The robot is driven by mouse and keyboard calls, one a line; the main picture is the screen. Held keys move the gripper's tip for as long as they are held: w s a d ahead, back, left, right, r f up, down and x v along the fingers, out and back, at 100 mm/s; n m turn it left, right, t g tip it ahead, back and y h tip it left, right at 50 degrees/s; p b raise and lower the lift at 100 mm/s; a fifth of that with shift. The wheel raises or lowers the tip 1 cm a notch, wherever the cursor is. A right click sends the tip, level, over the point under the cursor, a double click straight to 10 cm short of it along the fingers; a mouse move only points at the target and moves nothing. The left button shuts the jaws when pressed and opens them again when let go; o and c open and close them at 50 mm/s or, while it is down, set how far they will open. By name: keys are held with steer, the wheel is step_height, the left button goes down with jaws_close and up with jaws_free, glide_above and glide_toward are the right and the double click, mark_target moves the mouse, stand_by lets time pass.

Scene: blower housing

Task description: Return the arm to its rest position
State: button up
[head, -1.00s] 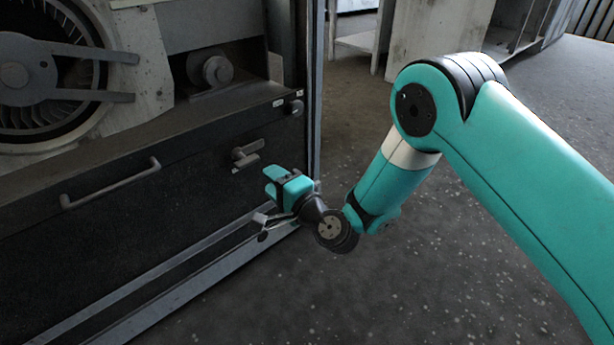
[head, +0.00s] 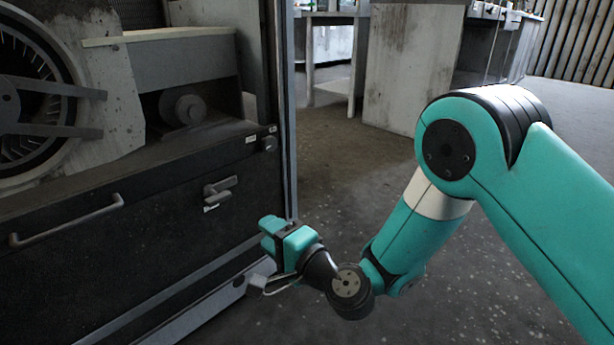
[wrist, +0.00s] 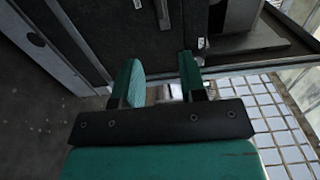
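My arm, teal with black joints, reaches in from the right of the head view and bends down at its elbow. My gripper (head: 268,236) is at its lower end, in front of the lower right part of the dark blower housing (head: 150,225). In the wrist view my gripper (wrist: 160,82) has its two teal fingers apart with nothing between them. The housing's panel (wrist: 100,25) lies beyond the fingertips. No contact with the housing shows.
The fan (head: 28,100) is at the upper left. A concrete block (head: 412,65) stands at the back. Floor to the right of the housing is clear.

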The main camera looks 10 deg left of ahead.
steer(key=s+d+r+n+g+p, duration=0.2)
steer(key=r+n+p, duration=0.1)
steer(key=r, duration=0.4)
steer(key=s+d+r+n+g+h+p, duration=0.1)
steer(key=s+d+r+n+g+p, duration=0.1)
steer(key=r+n+g+p, duration=0.3)
steer(key=s+d+r+n+p, duration=0.1)
steer(key=s+d+r+n, duration=0.1)
steer(key=r, duration=0.6)
steer(key=s+d+r+n+g+h+p, duration=0.2)
steer(key=s+d+r+h+p, duration=0.25)
steer(key=s+d, duration=0.5)
steer(key=s+d+r+n+g+h+p, duration=0.15)
steer(key=s+d+r+h+p, duration=0.35)
steer(key=d, duration=0.7)
step_height(320, 180, up, 39)
steer(key=p, duration=3.7)
steer(key=shift+s+d+f+n, duration=0.15)
steer(key=shift+s+d+n, duration=0.1)
steer(key=shift+s+n, duration=0.2)
